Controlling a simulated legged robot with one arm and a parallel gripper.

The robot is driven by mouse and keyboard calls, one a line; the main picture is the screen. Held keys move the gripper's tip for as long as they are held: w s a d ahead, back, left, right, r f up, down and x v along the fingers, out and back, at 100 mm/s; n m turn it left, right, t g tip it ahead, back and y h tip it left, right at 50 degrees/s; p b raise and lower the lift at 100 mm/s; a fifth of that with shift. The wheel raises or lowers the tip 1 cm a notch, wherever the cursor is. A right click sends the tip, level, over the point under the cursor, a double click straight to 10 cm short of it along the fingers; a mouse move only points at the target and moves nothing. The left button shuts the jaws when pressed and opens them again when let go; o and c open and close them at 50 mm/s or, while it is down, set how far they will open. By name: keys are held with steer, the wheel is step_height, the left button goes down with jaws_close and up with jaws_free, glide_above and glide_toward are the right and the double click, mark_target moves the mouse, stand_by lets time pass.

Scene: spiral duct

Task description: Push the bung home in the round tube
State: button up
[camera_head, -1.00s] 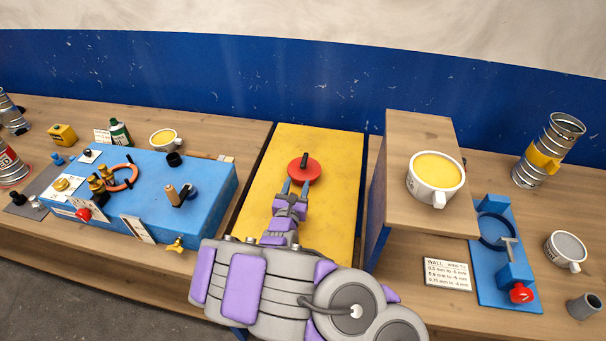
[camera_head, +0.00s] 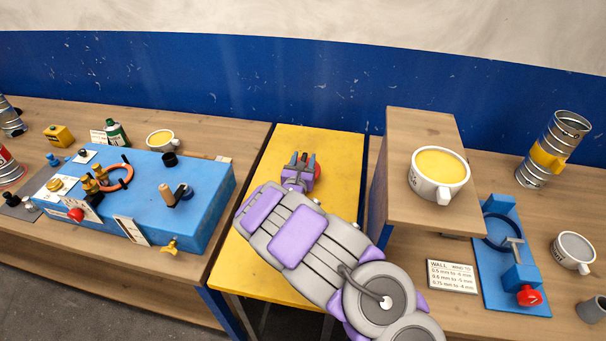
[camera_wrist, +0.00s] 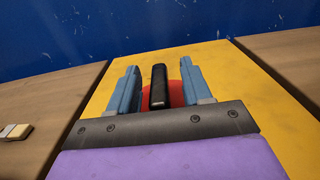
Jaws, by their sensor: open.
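The bung appears to be a red disc (camera_head: 318,170) with an upright black handle (camera_head: 304,157), on the yellow table top (camera_head: 245,255). My gripper (camera_head: 302,158) is open over the disc and partly hides it. In the wrist view, the black handle (camera_wrist: 158,86) stands between my two blue-grey fingers, with a gap on each side, and the red disc (camera_wrist: 175,94) shows behind it. I cannot tell which tube is meant. A metal spiral tube (camera_head: 552,148) with a yellow band stands on the right bench, and its upper end looks open.
A wooden shelf (camera_head: 400,160) with a yellow-filled mug (camera_head: 440,175) rises right of the yellow table. A blue box (camera_head: 140,205) with fittings is on the left bench. A blue clamp fixture (camera_head: 505,265) is on the right bench. The yellow top around the disc is clear.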

steer(key=shift+a, duration=0.1)
steer(key=c, duration=0.4)
jaws_close()
